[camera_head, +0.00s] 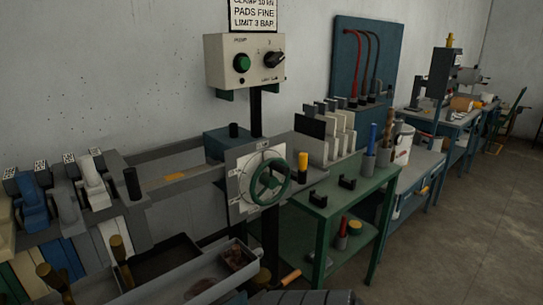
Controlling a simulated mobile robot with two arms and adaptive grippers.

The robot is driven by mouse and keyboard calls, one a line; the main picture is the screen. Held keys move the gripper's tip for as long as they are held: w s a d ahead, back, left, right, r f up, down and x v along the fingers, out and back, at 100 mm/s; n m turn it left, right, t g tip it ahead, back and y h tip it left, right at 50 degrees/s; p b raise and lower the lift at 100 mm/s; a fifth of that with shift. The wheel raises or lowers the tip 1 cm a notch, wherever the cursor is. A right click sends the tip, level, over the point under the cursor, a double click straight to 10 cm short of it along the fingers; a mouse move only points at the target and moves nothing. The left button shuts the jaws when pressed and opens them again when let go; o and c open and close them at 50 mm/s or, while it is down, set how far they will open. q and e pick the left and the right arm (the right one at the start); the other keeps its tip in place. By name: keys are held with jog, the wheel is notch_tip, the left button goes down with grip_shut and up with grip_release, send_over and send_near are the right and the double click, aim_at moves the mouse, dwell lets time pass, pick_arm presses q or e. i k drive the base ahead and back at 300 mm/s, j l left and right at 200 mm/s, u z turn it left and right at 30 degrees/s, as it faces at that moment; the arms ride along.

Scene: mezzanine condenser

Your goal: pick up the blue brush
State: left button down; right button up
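A thin blue upright thing (373,134), which looks like the blue brush, stands in a grey cup (368,164) on the green table (345,198). Its lower end is hidden inside the cup, and at this size I cannot make out bristles. A second cup (384,156) beside it holds brown-handled tools. Neither of my grippers shows in the head view.
A filter press with a green handwheel (270,182) stands left of the green table. A white bucket (403,146) is behind the cups. Open floor (440,245) lies to the right.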

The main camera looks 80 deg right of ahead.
aim_at(372, 137)
jog(key=z, duration=3.15)
